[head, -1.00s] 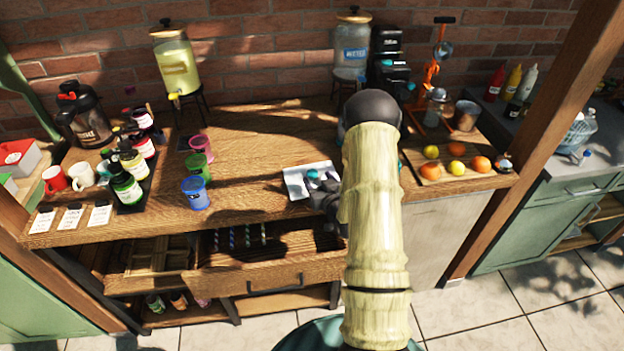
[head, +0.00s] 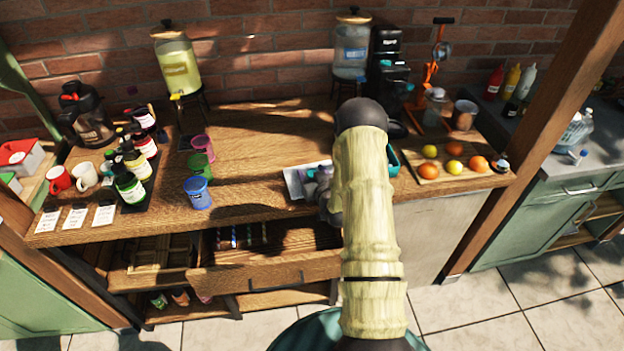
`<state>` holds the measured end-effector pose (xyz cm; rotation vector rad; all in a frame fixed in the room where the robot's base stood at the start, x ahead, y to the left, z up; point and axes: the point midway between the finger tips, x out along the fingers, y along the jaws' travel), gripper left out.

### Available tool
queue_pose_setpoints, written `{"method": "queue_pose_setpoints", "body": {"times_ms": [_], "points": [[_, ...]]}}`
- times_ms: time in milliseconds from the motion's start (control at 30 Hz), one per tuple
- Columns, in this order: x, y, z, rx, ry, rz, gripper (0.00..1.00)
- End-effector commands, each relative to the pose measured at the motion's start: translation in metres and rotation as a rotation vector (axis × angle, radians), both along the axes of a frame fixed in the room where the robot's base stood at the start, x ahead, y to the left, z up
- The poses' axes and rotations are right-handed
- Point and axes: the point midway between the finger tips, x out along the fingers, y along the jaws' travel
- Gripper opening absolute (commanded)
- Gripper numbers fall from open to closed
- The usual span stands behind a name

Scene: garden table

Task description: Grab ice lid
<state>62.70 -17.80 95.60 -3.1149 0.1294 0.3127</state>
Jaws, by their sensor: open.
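I cannot make out the ice lid for certain. A pale, shiny metal tray or lid-like piece (head: 297,182) lies on the wooden counter near its front edge, left of my arm. My gripper (head: 322,184) is at its right side, low over the counter, and is open; my arm hides much of it. I cannot tell whether the fingers touch the metal piece. A teal-edged container (head: 393,160) shows in part just right of my arm; the rest is hidden behind it.
Pink, green and blue cups (head: 197,193) stand left of the metal piece. A cutting board with fruit (head: 428,172) is at right, a black machine (head: 388,70) behind. A drawer (head: 265,272) stands open below the counter. The counter's middle is clear.

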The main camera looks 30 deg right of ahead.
Motion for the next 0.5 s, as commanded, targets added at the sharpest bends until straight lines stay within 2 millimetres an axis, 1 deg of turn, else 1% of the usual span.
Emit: {"method": "queue_pose_setpoints", "body": {"times_ms": [100, 133, 200, 267, 300, 367, 500], "points": [[-0.0001, -0.0001, 0.0002, 0.000, 0.000, 0.000, 0.54], [-0.0001, -0.0001, 0.0002, 0.000, 0.000, 0.000, 0.52], [-0.0002, -0.0002, 0.0002, 0.000, 0.000, 0.000, 0.39], [-0.0002, -0.0002, 0.0002, 0.000, 0.000, 0.000, 0.27], [-0.0002, -0.0002, 0.0002, 0.000, 0.000, 0.000, 0.19], [-0.0002, -0.0002, 0.0002, 0.000, 0.000, 0.000, 0.08], [0.0000, -0.0002, 0.0005, 0.000, -0.001, 0.000, 0.08]]}}
